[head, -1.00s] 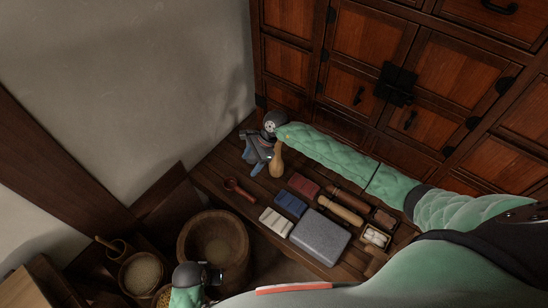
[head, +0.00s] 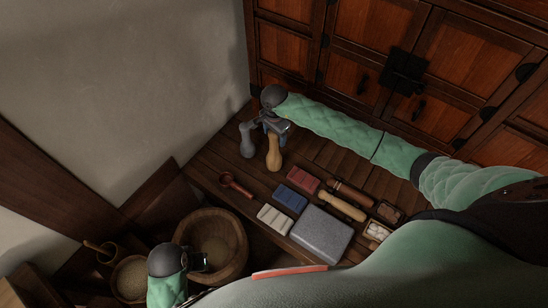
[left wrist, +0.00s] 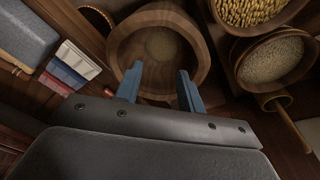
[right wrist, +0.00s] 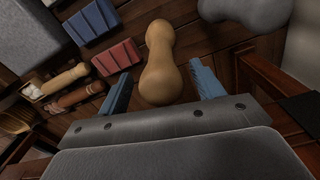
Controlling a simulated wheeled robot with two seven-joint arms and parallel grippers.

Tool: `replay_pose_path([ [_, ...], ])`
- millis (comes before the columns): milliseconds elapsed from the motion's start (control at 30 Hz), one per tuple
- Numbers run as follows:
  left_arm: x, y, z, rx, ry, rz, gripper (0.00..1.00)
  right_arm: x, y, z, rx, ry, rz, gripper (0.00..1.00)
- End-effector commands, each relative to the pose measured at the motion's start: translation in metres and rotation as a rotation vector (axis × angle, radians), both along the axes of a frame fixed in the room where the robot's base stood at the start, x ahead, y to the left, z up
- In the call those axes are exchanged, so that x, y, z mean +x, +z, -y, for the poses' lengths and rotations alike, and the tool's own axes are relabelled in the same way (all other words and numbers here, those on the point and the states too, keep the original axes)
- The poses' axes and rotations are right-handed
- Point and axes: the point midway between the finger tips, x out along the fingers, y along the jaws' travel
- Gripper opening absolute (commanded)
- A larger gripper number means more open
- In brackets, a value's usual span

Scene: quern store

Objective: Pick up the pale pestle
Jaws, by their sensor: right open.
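The pale pestle (head: 273,155), tan wood with a rounded end, stands on the dark plank bench in the head view. In the right wrist view the pale pestle (right wrist: 161,62) lies between the blue fingers. My right gripper (head: 276,126) is open at its upper part, a finger to each side; I cannot tell whether either touches it. A grey pestle (head: 247,141) stands just left of it. It also shows in the right wrist view (right wrist: 241,10). My left gripper (left wrist: 158,85) is open and empty above the big wooden bowl (left wrist: 190,37).
On the bench lie a red scoop (head: 236,185), red blocks (head: 303,180), blue blocks (head: 290,199), white blocks (head: 274,218), a grey slab (head: 321,234) and wooden-handled tools (head: 342,206). A cabinet (head: 365,70) and a wall (head: 150,90) close off the back.

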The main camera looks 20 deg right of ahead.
Motion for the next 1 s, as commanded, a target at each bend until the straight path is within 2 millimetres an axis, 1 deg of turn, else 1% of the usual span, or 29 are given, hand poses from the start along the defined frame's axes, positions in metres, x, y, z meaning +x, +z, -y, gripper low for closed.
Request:
replay_pose_path([
  [33, -0.001, 0.006, 0.000, -0.002, 0.000, 0.004, 0.39, 0.000, -0.011, -0.002, 0.003, -0.001, -0.003, 0.67],
  [67, -0.003, 0.011, 0.000, -0.003, 0.001, 0.003, 0.39, 0.001, -0.015, -0.002, 0.003, -0.002, -0.003, 0.67],
  [200, -0.008, 0.030, -0.002, -0.005, 0.001, 0.004, 0.39, 0.001, -0.026, -0.001, 0.002, -0.001, -0.001, 0.67],
  [300, -0.010, 0.039, -0.002, -0.006, 0.001, 0.004, 0.39, 0.001, -0.030, -0.002, 0.002, 0.000, 0.000, 0.67],
  [433, -0.012, 0.043, -0.002, -0.006, 0.001, 0.003, 0.39, 0.001, -0.031, -0.001, 0.001, -0.001, 0.000, 0.67],
  [600, -0.012, 0.043, -0.002, -0.007, 0.000, 0.003, 0.39, 0.001, -0.031, -0.001, 0.001, 0.000, 0.000, 0.67],
  [667, -0.012, 0.043, -0.002, -0.007, 0.000, 0.003, 0.39, 0.001, -0.031, -0.001, 0.001, 0.000, 0.000, 0.57],
  [700, -0.012, 0.043, -0.002, -0.007, 0.000, 0.003, 0.39, 0.001, -0.031, -0.001, 0.001, 0.000, 0.000, 0.49],
  [767, -0.012, 0.043, -0.002, -0.007, 0.000, 0.003, 0.39, 0.001, -0.031, -0.001, 0.001, 0.000, 0.000, 0.37],
  [900, -0.012, 0.042, -0.002, -0.008, 0.001, 0.002, 0.39, 0.001, -0.031, -0.001, 0.001, 0.000, 0.000, 0.10],
  [1000, -0.012, 0.042, -0.002, -0.007, 0.001, 0.001, 0.39, 0.002, -0.030, -0.001, 0.002, 0.000, 0.001, 0.09],
])
